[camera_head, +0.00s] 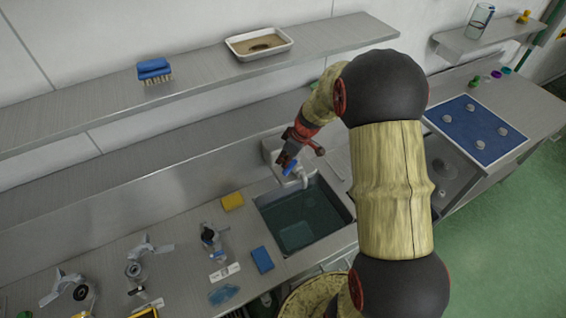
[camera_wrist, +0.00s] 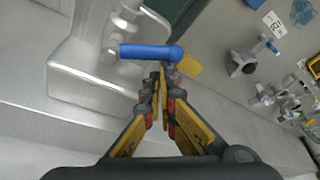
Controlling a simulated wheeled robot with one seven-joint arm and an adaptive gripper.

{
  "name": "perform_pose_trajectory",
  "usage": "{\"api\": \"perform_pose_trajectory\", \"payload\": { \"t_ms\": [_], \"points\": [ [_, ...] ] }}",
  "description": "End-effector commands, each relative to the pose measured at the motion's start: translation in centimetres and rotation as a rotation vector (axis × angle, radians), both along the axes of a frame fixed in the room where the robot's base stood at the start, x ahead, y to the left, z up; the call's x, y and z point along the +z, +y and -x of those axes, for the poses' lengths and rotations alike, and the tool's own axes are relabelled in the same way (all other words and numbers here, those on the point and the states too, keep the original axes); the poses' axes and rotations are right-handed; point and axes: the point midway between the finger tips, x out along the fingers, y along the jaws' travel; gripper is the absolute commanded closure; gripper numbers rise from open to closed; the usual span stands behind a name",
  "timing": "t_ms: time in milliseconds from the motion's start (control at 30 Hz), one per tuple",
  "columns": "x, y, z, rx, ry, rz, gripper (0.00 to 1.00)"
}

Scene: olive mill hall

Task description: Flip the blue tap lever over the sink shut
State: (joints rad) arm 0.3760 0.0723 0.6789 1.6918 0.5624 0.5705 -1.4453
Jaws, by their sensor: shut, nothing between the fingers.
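The blue tap lever (camera_wrist: 145,52) sits on the pale metal tap over the sink. In the wrist view it lies crosswise just beyond my fingertips; whether they touch it I cannot tell. In the head view the lever (camera_head: 289,168) shows small beside my gripper (camera_head: 285,157), which is above the back edge of the sink. My gripper (camera_wrist: 161,72) is shut, with its fingertips together and nothing between them. The tap (camera_head: 301,178) reaches over the sink basin (camera_head: 302,215). The tap body (camera_wrist: 118,30) also shows in the wrist view. My arm hides part of the area right of the sink.
A yellow sponge (camera_head: 232,201) and a blue sponge (camera_head: 262,260) lie left of the sink. Metal fittings (camera_head: 140,258) stand further left. A shelf (camera_head: 200,78) above carries a blue brush (camera_head: 154,70) and a white tray (camera_head: 259,43). A blue mat (camera_head: 474,131) lies at right.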

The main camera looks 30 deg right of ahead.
Motion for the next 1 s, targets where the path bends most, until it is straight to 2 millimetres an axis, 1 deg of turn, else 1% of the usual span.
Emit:
{"api": "perform_pose_trajectory", "payload": {
  "t_ms": [233, 467, 767, 1000],
  "points": [
    [-0.4, -0.1, 0.4, 0.052, 0.0, 0.0, 1.0],
    [-0.7, -0.3, 1.0, 0.159, 0.0, 0.0, 1.0],
    [-0.8, -1.0, 2.3, 0.381, 0.003, -0.001, 1.0],
    [-0.7, -1.9, 3.4, 0.599, 0.004, -0.001, 1.0]
  ]
}}
